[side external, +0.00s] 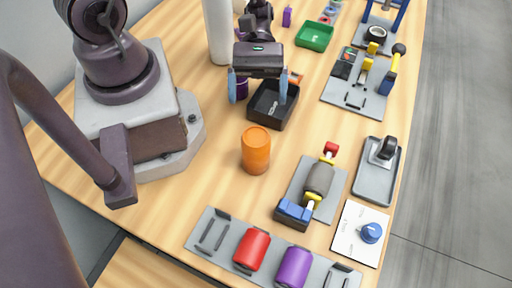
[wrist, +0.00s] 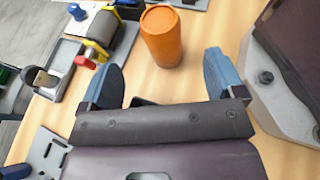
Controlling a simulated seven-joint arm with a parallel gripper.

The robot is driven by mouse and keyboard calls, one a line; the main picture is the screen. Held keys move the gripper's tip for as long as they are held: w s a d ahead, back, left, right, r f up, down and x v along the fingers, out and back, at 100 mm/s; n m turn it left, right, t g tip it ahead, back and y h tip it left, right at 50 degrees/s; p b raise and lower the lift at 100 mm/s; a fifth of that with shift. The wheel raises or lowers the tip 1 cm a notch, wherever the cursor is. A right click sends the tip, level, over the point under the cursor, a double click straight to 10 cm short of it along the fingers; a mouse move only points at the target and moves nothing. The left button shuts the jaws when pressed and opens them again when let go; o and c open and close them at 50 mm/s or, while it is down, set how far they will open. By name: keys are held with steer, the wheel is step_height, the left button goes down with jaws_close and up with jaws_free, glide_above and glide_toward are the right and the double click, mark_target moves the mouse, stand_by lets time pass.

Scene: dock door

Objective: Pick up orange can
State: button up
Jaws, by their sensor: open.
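The orange can (side external: 256,150) stands upright on the wooden table, in the middle of the side external view. It also shows in the wrist view (wrist: 161,36), beyond my fingertips and roughly between them. My gripper (side external: 259,86) is open, with its two blue fingers spread wide and nothing between them. In the side external view it is above and behind the can, over a black bin. In the wrist view my gripper (wrist: 164,75) has its fingers apart from the can.
A black bin (side external: 287,116) stands beside my gripper. A red can (side external: 252,249) and a purple can (side external: 294,267) lie on a grey rack in front. A roller fixture (side external: 318,181) is right of the orange can. Bare table lies left of it.

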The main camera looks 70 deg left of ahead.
mark_target(257, 127)
steer(key=x, duration=0.4)
steer(key=shift+s+d+f, duration=0.15)
steer(key=x, duration=0.5)
steer(key=shift+f, duration=0.3)
steer(key=c, duration=1)
steer(key=shift+c, duration=0.9)
steer(key=shift+r, duration=0.15)
